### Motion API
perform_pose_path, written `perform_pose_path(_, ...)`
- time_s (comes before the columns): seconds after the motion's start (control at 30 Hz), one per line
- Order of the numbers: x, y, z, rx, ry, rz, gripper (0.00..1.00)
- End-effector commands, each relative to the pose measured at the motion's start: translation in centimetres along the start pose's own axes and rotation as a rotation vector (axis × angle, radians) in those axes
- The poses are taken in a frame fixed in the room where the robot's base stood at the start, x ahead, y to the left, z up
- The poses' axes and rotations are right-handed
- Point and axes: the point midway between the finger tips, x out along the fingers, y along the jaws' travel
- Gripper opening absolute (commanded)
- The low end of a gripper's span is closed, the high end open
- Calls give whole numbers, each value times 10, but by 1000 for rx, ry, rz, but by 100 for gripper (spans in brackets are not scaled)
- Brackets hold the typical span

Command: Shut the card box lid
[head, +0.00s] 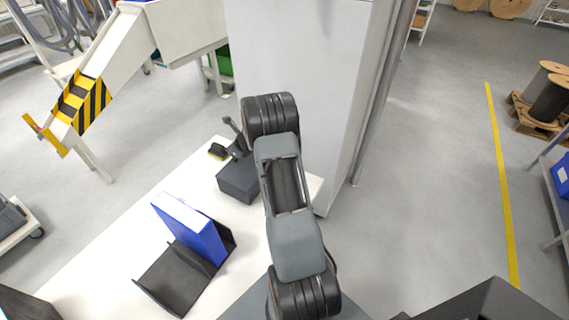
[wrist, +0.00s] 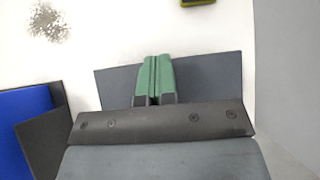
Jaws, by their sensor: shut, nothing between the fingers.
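The card box (head: 238,182) is a dark grey box on the white table, left of my arm in the head view. Its upper face looks flat and level there; my arm hides part of its right side. In the wrist view a flat grey surface of the box (wrist: 210,78) lies behind and beside my fingers. My gripper (wrist: 154,66) has green fingertips pressed together, empty, over this surface. I cannot tell whether they touch it.
A blue binder (head: 190,225) stands in a black holder (head: 172,279) on the white table (head: 110,262), nearer than the box. A small yellow and black item (head: 218,151) lies beyond the box. A tall pale cabinet (head: 290,60) stands behind my arm.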

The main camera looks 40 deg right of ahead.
Motion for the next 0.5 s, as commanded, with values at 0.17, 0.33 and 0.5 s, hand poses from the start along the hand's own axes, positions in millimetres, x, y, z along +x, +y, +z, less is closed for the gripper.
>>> perform_pose_path(0.17, 7, 6, -10, 5, 17, 15, 0)
perform_pose_path(0.33, 7, 6, -10, 5, 17, 16, 0)
perform_pose_path(0.5, 0, 6, -4, 4, 15, 15, 0)
